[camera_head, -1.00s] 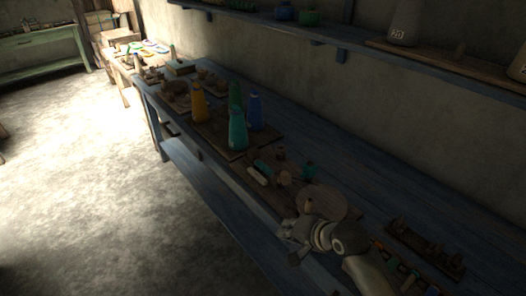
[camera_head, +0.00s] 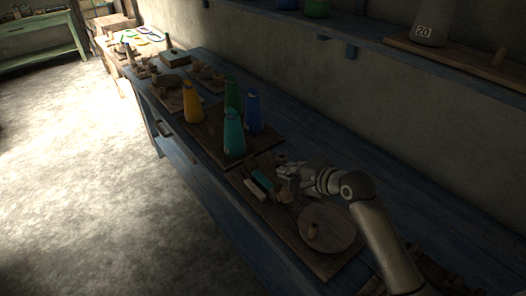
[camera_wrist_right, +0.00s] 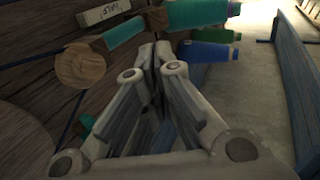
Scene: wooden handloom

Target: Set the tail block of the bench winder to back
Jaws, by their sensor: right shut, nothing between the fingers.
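The bench winder is a dark wooden board (camera_head: 305,250) on the blue bench, with a round wooden disc (camera_head: 335,228) and a small knob (camera_head: 312,232). Teal-wound pieces (camera_head: 263,181) lie at its far end. My right gripper (camera_head: 282,172) is over that end, shut and empty. In the wrist view its closed fingertips (camera_wrist_right: 158,50) are near a round wooden end (camera_wrist_right: 80,65), a teal-wound rod (camera_wrist_right: 124,32) and a small wooden piece (camera_wrist_right: 157,19). I cannot tell surely which piece is the tail block, or whether the fingers touch anything. My left gripper is not in view.
A board with yellow, green, teal (camera_head: 234,135) and blue cones stands beyond the winder. A pale lettered label (camera_wrist_right: 104,12) lies beside the teal rod. A wall shelf (camera_head: 400,60) runs above the bench. The floor at left is clear.

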